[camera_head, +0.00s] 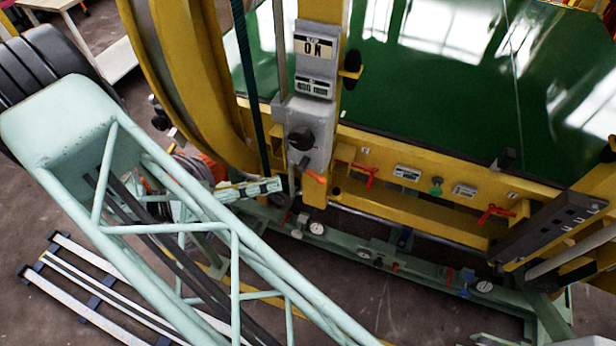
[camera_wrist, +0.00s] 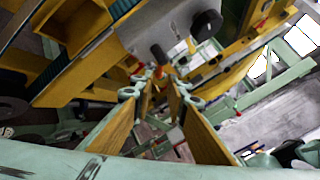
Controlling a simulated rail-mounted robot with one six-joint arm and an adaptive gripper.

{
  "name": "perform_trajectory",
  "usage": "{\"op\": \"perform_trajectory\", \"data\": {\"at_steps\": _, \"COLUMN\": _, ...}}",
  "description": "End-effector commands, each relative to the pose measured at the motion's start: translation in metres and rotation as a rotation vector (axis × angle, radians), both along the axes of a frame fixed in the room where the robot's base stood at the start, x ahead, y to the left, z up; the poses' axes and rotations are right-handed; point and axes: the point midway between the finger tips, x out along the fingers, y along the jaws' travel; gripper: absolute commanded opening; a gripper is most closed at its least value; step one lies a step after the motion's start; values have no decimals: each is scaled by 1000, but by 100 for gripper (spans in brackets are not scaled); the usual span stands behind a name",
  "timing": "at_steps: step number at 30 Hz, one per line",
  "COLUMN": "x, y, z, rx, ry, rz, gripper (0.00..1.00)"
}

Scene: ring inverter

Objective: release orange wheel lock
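The orange lock handle (camera_head: 315,177) sticks out below a grey control box (camera_head: 308,135) on a yellow post. My pale green gripper (camera_head: 274,186) is just left of this handle in the head view, with a small gap visible between them. In the wrist view my gripper (camera_wrist: 160,92) has its two long fingers apart, with nothing held between them. Contact cannot be made out.
The large yellow ring (camera_head: 185,70) stands left of the post. A black knob (camera_head: 301,138) sits on the box above the handle. Red handles (camera_head: 366,172) line the yellow beam to the right. A green rail with gauges (camera_head: 370,255) runs below.

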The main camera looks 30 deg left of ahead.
Motion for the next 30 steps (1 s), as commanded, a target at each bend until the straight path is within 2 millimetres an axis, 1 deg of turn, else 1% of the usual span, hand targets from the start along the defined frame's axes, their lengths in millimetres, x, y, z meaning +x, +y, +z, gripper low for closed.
{"op": "perform_trajectory", "data": {"at_steps": 3, "x": 12, "y": -12, "z": -1, "rx": -1, "ry": 2, "rz": -2, "gripper": 14}}
{"op": "perform_trajectory", "data": {"at_steps": 18, "x": 59, "y": -55, "z": -1, "rx": -1, "ry": 0, "rz": -2, "gripper": 14}}
{"op": "perform_trajectory", "data": {"at_steps": 24, "x": 70, "y": -65, "z": -1, "rx": 0, "ry": 1, "rz": -1, "gripper": 14}}
{"op": "perform_trajectory", "data": {"at_steps": 30, "x": 74, "y": -69, "z": 0, "rx": 1, "ry": 1, "rz": 0, "gripper": 14}}
